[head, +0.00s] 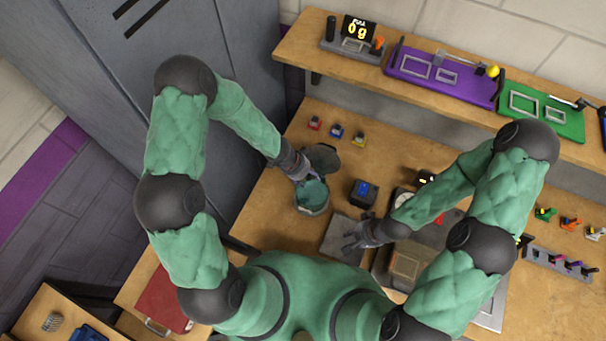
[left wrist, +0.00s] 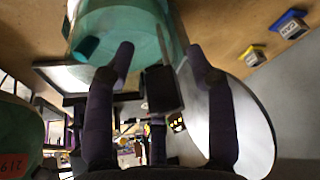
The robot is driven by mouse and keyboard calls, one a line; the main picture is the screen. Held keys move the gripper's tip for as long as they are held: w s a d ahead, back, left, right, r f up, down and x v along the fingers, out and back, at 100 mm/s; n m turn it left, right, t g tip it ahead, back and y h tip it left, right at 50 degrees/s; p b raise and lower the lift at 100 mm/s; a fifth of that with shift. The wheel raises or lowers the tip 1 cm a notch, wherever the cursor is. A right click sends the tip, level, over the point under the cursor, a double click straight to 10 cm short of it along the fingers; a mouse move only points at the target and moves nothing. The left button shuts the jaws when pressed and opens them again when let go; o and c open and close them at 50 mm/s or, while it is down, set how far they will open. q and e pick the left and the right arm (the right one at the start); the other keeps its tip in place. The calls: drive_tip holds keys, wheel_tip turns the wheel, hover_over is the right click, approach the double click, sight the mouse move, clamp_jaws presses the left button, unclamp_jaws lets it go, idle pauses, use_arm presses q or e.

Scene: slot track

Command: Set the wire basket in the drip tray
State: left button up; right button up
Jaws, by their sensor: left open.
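I cannot surely tell the wire basket or the drip tray. A framed brown, mesh-like piece (head: 405,264) sits in a grey box right of my right gripper. A small silver wire-like piece (head: 52,322) lies on the low table at the lower left. My left gripper (head: 300,177) is at the rim of a round teal-lined pot (head: 312,197) with its grey lid (head: 322,157) raised. In the left wrist view its fingers (left wrist: 160,62) are apart, with a dark tab between them and the teal pot beyond. My right gripper (head: 358,238) is over a grey plate; its fingers are unclear.
A dark block with a blue top (head: 363,191) stands between the arms. Several small coloured blocks (head: 336,131) line the back of the bench. A shelf holds a scale (head: 352,40), a purple board (head: 440,76) and a green board (head: 540,110). A red folder (head: 165,298) lies lower left.

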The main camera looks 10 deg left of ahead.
use_arm(q)
drive_tip(key=shift+w+d+f, duration=0.1)
drive_tip(key=shift+d+f, duration=0.05)
drive_tip(key=shift+f, duration=0.3)
use_arm(e)
drive_tip(key=shift+f, duration=0.25)
use_arm(q)
clamp_jaws()
use_arm(e)
drive_tip(key=shift+r, duration=0.1)
use_arm(q)
drive_tip(key=shift+r, duration=0.2)
use_arm(e)
drive_tip(key=shift+r, duration=0.15)
